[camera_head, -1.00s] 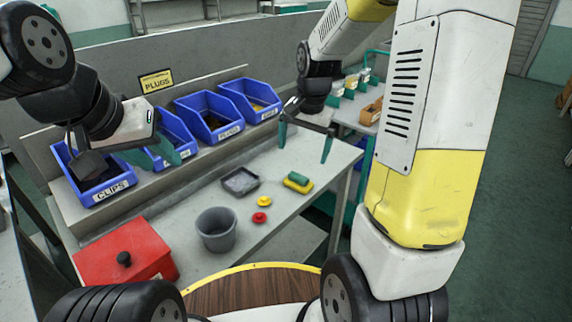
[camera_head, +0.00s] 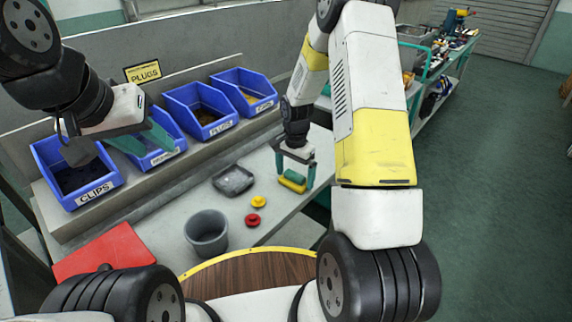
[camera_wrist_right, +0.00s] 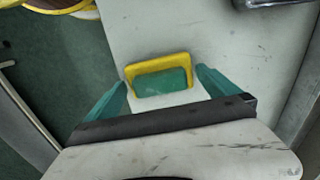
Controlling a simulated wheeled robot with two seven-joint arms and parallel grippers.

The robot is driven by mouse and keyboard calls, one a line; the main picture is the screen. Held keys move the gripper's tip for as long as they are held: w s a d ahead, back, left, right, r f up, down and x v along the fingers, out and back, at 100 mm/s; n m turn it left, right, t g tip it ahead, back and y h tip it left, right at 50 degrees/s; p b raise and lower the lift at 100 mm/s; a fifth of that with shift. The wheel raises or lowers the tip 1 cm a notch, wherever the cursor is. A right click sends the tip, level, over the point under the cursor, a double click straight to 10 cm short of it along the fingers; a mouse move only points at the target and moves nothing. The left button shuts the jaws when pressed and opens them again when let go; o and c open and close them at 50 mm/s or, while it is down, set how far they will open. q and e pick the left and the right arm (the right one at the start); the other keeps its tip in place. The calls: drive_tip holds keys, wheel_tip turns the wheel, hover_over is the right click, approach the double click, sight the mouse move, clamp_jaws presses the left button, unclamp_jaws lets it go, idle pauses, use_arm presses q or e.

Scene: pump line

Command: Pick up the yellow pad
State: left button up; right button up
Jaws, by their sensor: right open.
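The yellow pad (camera_head: 291,186) lies flat on the grey bench top, with a green block on top of it. In the right wrist view the yellow pad (camera_wrist_right: 131,71) shows as a rim around the green block. My right gripper (camera_head: 296,178) is open, with one teal finger on each side of the pad. In the right wrist view the fingers of my right gripper (camera_wrist_right: 160,80) stand apart from the pad, with nothing held. My left gripper (camera_head: 162,152) is in front of the blue bins, its two teal fingers apart and nothing seen between them.
A grey tray (camera_head: 233,191), a yellow disc (camera_head: 258,201), a red disc (camera_head: 252,220) and a grey cup (camera_head: 190,240) stand left of the pad. A red box (camera_head: 105,252) is at front left. Blue bins (camera_head: 85,200) line the back. The bench's right edge is close to the pad.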

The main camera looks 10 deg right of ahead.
drive_tip(key=shift+f, duration=0.55)
drive_tip(key=c, duration=1.1)
drive_tip(key=shift+r, duration=0.2)
drive_tip(key=shift+r, duration=0.7)
drive_tip(key=shift+s+a+r, duration=0.15)
drive_tip(key=shift+r, duration=0.4)
drive_tip(key=shift+s+a+r, duration=0.1)
drive_tip(key=shift+s+r, duration=0.05)
drive_tip(key=shift+r, duration=0.35)
drive_tip(key=s+a, duration=0.2)
drive_tip(key=s, duration=0.2)
drive_tip(key=s+a, duration=0.3)
drive_tip(key=s, duration=0.1)
drive_tip(key=s+a+r, duration=0.1)
drive_tip(key=s+a, duration=0.2)
drive_tip(key=s, duration=0.1)
drive_tip(key=shift+s+a+r, duration=0.1)
drive_tip(key=shift+s+a, duration=0.15)
drive_tip(key=shift+s, duration=0.1)
